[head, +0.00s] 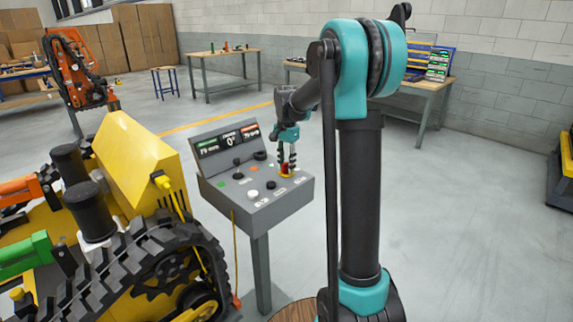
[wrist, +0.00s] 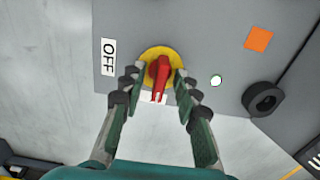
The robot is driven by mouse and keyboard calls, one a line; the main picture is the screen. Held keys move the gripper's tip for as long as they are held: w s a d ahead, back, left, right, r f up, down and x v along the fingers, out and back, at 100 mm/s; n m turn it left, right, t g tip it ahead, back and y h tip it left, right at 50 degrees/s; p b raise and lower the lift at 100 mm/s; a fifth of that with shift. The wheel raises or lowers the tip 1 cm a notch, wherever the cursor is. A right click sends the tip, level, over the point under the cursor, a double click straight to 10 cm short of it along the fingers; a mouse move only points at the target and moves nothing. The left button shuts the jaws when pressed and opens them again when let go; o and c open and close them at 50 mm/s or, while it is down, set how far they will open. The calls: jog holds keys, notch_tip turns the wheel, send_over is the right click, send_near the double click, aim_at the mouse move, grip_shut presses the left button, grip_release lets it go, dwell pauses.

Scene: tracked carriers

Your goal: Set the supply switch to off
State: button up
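The supply switch (wrist: 160,72) has a red handle on a round yellow base and sits on a grey control panel (wrist: 205,30). In the wrist view the handle points down toward a partly covered white label, not toward the white OFF label (wrist: 108,60) on the left. My gripper (wrist: 157,80) is open, with one finger on each side of the handle and small gaps showing. In the head view my gripper (head: 287,164) reaches down over the switch (head: 286,171) at the console's right side and partly hides it.
The console (head: 262,208) stands on a post and carries knobs, buttons and a display (head: 228,139). A yellow tracked carrier (head: 130,165) stands close on its left. Workbenches (head: 222,55) line the back.

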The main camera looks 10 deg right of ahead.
grip_shut()
jog(key=shift+n, duration=0.3)
jog(key=n, duration=0.3)
jog(key=shift+n, duration=0.4)
jog(key=n, duration=0.4)
jog(key=shift+n, duration=0.3)
jog(key=n, duration=0.8)
jog(key=shift+n, duration=0.3)
